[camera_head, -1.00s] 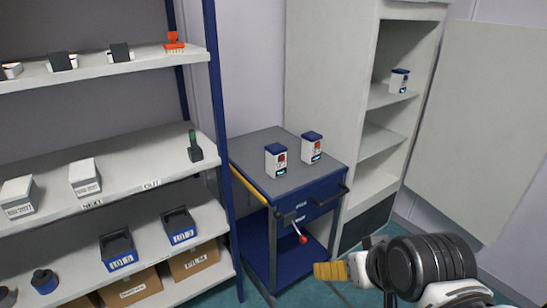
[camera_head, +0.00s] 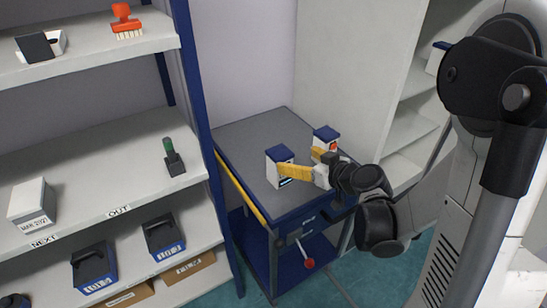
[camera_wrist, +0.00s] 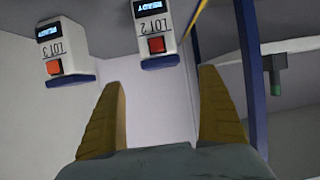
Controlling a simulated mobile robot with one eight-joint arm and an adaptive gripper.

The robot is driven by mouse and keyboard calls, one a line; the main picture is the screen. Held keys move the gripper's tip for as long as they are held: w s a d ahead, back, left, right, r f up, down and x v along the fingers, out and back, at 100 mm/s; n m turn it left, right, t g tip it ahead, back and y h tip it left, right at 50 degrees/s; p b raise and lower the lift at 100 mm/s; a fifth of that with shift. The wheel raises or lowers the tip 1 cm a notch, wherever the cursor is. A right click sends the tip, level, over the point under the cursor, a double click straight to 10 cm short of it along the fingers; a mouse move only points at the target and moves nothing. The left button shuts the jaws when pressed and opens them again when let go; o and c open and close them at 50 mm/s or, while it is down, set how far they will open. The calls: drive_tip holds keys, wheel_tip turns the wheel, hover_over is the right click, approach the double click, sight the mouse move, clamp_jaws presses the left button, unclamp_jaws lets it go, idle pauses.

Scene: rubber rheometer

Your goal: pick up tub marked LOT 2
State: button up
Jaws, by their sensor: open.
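The tub marked LOT 2 (camera_wrist: 155,32) shows upside down in the wrist view, white with a blue lid, a red square and a lit READY display. In the head view it is the left tub (camera_head: 274,168), upright on the grey cart top. My gripper (camera_head: 296,160) is open and empty; one yellow finger hides part of this tub's front. In the wrist view my fingers (camera_wrist: 162,77) are spread, with the tub beyond their tips and roughly between them. I cannot tell whether the finger touches it.
A similar tub marked LOT 3 (camera_wrist: 62,50) stands close by, at right on the cart (camera_head: 326,133), partly behind my gripper. A shelf rack with a blue post (camera_head: 200,110) borders the cart's left. A tall pale cabinet (camera_head: 345,70) stands behind. The cart's left top is clear.

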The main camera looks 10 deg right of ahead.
sight(284, 155)
drive_tip(key=b+x, duration=0.3)
drive_tip(key=x, duration=0.6)
drive_tip(key=shift+w+a+f+b, duration=0.15)
drive_tip(key=shift+a+f+b, duration=0.15)
drive_tip(key=shift+b, duration=0.05)
drive_tip(key=shift+r, duration=0.1)
drive_tip(key=c, duration=1.5)
